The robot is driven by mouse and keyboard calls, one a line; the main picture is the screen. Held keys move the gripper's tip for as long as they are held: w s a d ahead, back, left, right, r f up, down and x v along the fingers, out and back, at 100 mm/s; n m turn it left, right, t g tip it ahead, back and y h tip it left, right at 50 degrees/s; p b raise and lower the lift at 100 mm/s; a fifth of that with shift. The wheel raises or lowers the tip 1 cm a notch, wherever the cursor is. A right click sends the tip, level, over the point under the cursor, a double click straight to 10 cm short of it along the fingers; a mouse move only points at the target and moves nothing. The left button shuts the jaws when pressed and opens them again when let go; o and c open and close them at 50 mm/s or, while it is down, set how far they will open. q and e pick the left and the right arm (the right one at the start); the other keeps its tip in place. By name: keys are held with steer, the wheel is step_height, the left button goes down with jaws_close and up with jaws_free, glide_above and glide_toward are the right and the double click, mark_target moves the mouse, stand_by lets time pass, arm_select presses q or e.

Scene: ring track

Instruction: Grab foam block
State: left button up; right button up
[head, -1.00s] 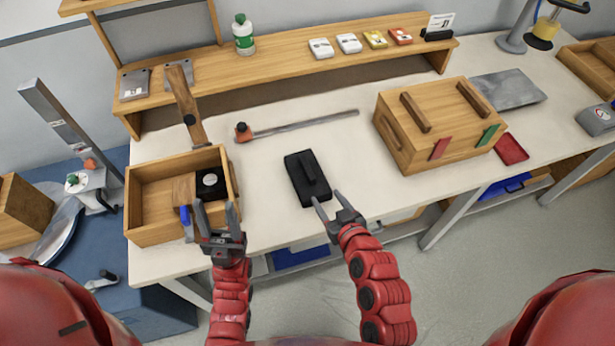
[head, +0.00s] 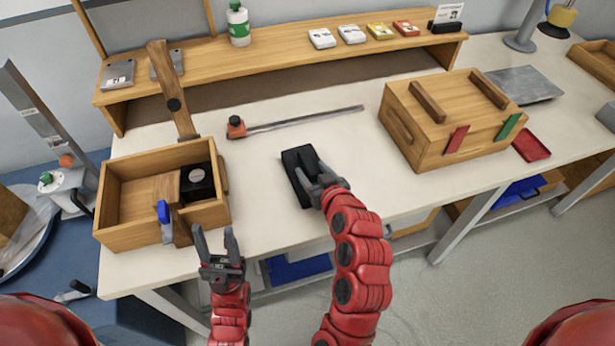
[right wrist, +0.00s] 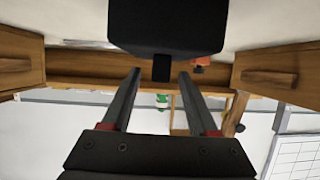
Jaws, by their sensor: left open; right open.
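The foam block appears to be the black block (head: 290,160) with a raised ridge, lying on the white worktop in the head view. It also fills the top of the right wrist view (right wrist: 167,25), where its narrow ridge (right wrist: 161,68) shows between the fingertips. My right gripper (head: 316,174) is at the block's near right part and partly hides it. In the right wrist view this gripper (right wrist: 160,75) is open, with a gap on each side of the ridge. My left gripper (head: 213,231) is open and empty, by the table's front edge.
An open wooden box (head: 125,227) with a blue-handled tool (head: 164,220) stands left. A bar clamp (head: 300,121) lies behind the block. A closed wooden chest (head: 440,125) stands right, beside a red tray (head: 532,145). Bare worktop surrounds the block.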

steer(key=p+x, duration=0.1)
steer(key=x, duration=0.2)
steer(key=shift+w+a+r, duration=0.1)
steer(key=shift+w, duration=0.2)
steer(key=shift+w+a, duration=0.15)
steer(key=shift+w, duration=0.05)
jaws_close()
